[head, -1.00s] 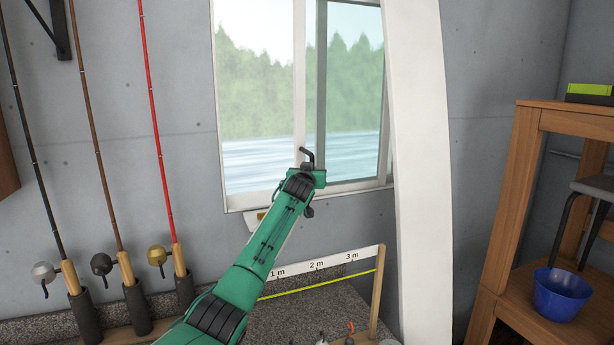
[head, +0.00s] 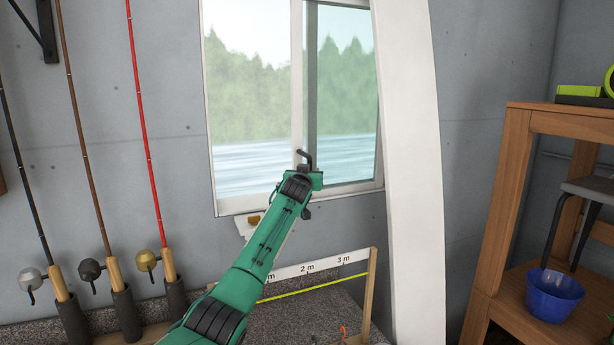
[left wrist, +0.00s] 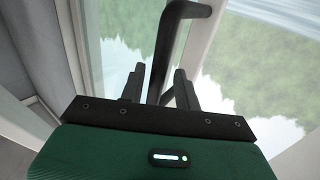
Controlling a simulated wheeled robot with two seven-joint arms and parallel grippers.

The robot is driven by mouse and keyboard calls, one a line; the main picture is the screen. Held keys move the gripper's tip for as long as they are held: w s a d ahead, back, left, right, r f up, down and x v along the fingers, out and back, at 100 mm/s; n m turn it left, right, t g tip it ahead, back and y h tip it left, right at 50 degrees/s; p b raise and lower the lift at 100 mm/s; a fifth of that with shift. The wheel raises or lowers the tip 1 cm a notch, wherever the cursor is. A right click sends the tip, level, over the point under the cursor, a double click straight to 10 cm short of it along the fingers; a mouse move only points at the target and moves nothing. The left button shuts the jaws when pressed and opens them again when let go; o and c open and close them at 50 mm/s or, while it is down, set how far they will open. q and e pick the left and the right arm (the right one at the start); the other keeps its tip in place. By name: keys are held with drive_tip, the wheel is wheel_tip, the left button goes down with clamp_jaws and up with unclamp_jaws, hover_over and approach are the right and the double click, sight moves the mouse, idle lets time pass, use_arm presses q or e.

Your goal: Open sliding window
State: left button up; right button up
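The sliding window (head: 255,110) is in the back wall, with trees and water behind its glass. A white upright stile (head: 297,70) stands near its middle, close beside a darker stile (head: 311,70). A black bent handle (head: 307,155) is at the white stile; it also shows in the left wrist view (left wrist: 172,45). My left gripper (head: 310,172) is at this handle. In the left wrist view its two fingers (left wrist: 158,90) stand apart on either side of the handle bar, with gaps showing; firm contact cannot be seen. My right gripper is out of view.
A white curved post (head: 415,170) stands right of the window. Fishing rods (head: 140,110) stand in holders at left. A measuring board (head: 310,275) is below the window. A wooden shelf (head: 500,210) with a blue bowl (head: 553,295) stands at right.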

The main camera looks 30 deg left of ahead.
use_arm(q)
drive_tip(key=b+v, duration=0.5)
drive_tip(key=v, duration=0.9)
drive_tip(key=shift+w+a+r, duration=0.1)
drive_tip(key=shift+a, duration=0.05)
